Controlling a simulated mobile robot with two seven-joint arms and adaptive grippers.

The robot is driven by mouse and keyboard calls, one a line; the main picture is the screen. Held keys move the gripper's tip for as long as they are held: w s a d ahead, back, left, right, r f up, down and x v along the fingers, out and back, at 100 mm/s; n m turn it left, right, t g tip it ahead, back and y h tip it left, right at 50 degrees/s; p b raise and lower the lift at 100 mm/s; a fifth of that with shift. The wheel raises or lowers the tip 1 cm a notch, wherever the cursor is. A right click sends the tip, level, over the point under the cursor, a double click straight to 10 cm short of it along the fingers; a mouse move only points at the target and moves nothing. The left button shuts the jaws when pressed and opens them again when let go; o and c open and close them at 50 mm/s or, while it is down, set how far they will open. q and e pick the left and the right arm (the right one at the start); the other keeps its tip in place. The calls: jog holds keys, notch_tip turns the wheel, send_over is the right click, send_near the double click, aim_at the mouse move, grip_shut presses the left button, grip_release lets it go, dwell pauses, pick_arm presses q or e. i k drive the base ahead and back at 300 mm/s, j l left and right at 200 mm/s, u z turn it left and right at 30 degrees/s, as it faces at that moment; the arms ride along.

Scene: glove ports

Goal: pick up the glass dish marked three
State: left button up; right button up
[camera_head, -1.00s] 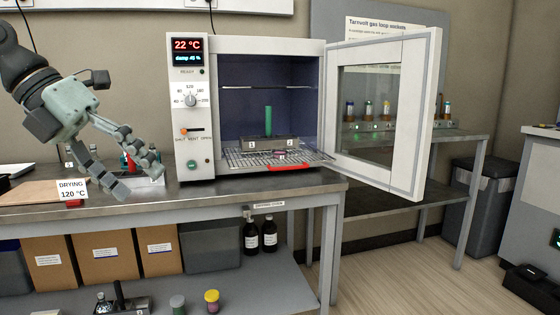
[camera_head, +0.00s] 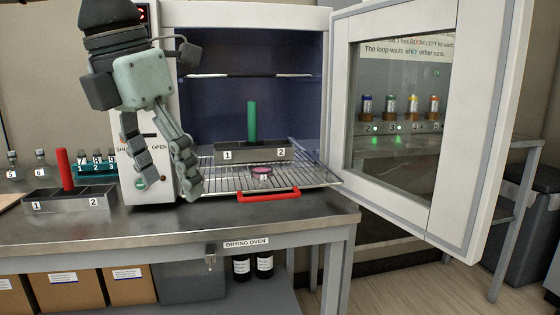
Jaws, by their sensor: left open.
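A small round dish with pink contents (camera_head: 262,171) sits on the pulled-out wire rack of the open oven, just behind the rack's red handle. A small label is on its front, too small to read surely. My left gripper (camera_head: 167,187) is open and empty, fingers pointing down. It hangs in front of the oven's left side, to the left of the dish and apart from it. It hides part of the control panel and the rack's left end. My right gripper is not in view.
A grey carrier with a green post (camera_head: 250,151), marked 1 and 2, stands behind the dish on the rack (camera_head: 308,178). The oven door (camera_head: 452,150) stands open at right. A red-post carrier (camera_head: 70,200) stands on the bench at left. The bench front is clear.

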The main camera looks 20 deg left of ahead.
aim_at(258, 173)
jog(key=i, duration=0.95)
